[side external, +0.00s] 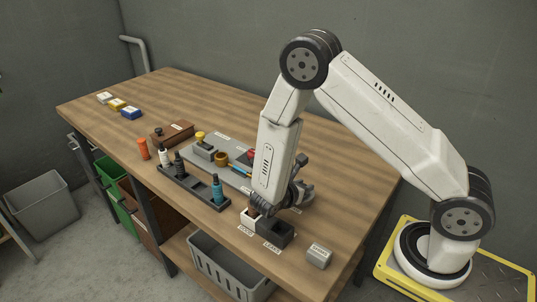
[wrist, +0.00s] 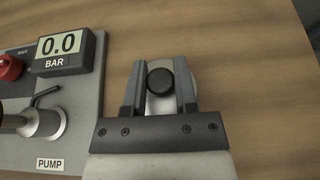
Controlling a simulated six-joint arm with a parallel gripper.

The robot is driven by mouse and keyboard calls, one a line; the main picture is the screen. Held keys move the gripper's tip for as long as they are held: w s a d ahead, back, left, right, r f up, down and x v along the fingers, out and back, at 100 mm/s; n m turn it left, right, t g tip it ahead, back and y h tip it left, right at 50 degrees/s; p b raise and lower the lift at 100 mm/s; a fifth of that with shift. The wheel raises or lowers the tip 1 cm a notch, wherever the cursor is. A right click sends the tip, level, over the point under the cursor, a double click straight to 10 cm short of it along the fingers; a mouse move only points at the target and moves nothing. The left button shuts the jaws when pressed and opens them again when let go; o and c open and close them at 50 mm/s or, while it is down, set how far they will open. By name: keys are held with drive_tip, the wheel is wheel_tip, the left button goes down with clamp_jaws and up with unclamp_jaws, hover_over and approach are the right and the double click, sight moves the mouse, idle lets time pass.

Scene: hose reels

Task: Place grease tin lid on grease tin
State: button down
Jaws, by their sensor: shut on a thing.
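In the wrist view my gripper (wrist: 160,88) has its two grey fingers closed on either side of a round black knob. The knob sits in front of a pale grey round piece, which I take for the grease tin lid (wrist: 182,68). The piece shows past the fingers at the upper right and below the knob. Whether the grease tin is under it cannot be told. In the side view my gripper (side external: 302,192) is low over the near right part of the bench, behind two small bins. The lid cannot be made out there.
The pump panel with a gauge reading 0.0 BAR (wrist: 66,50) lies left of my gripper. A white bin (side external: 250,217) and a dark bin (side external: 279,234) stand near the front edge. A dark rack (side external: 188,188) holds several bottles. Bare wood lies right of the gripper.

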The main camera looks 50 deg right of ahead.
drive_tip(key=shift+f, duration=0.1)
drive_tip(key=shift+c, duration=2)
unclamp_jaws()
drive_tip(key=shift+a+r, duration=0.2)
drive_tip(key=shift+a, duration=0.05)
drive_tip(key=v, duration=1.1)
drive_tip(key=shift+a, duration=0.3)
drive_tip(key=shift+s+d+r, duration=0.1)
